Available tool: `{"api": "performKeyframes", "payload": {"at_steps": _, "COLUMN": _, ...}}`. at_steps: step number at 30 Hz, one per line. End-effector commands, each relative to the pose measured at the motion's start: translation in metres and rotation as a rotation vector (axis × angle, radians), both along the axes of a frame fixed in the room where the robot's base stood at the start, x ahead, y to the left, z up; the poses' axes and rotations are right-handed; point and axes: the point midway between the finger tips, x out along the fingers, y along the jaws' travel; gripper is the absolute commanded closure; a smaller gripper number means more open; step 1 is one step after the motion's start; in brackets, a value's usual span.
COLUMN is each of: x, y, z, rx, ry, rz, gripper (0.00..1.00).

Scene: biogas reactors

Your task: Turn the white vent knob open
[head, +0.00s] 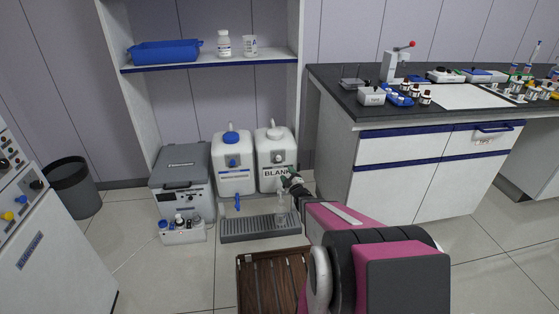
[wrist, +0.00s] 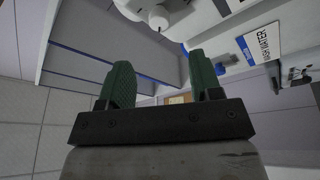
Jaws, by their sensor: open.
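Two white containers stand side by side on the floor under the shelf in the head view. The left container (head: 233,178) has a blue cap and a blue front knob (head: 233,163). The right container (head: 265,143) has a white cap, a "BLANK" label (head: 275,172) and a pale front knob (head: 279,157); I take this for the white vent knob. My gripper (head: 288,178) is just in front of the right container's label, below that knob and partly covering the container. In the wrist view its green fingers (wrist: 163,82) are apart with nothing between them. A small white knob (wrist: 158,22) shows beyond them.
A grey drip tray (head: 258,229) with a clear vessel (head: 281,218) lies in front of the containers. A grey box (head: 181,178) and a small bottle rack (head: 182,232) are to the left. A wooden tray (head: 257,275) is nearer, and a lab bench (head: 420,155) stands right.

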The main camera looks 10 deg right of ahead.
Motion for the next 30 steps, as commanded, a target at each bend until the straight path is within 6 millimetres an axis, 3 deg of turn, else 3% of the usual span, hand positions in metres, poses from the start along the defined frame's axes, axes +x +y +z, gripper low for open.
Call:
{"api": "performKeyframes", "payload": {"at_steps": 8, "x": 0.014, "y": 0.004, "z": 0.003, "rx": -0.004, "ry": -0.015, "rz": 0.005, "gripper": 0.41}}
{"api": "performKeyframes", "payload": {"at_steps": 22, "x": 0.087, "y": 0.022, "z": 0.018, "rx": -0.002, "ry": -0.013, "rz": 0.004, "gripper": 0.41}}
{"api": "performKeyframes", "payload": {"at_steps": 30, "x": 0.102, "y": 0.027, "z": 0.023, "rx": -0.002, "ry": -0.013, "rz": 0.005, "gripper": 0.41}}
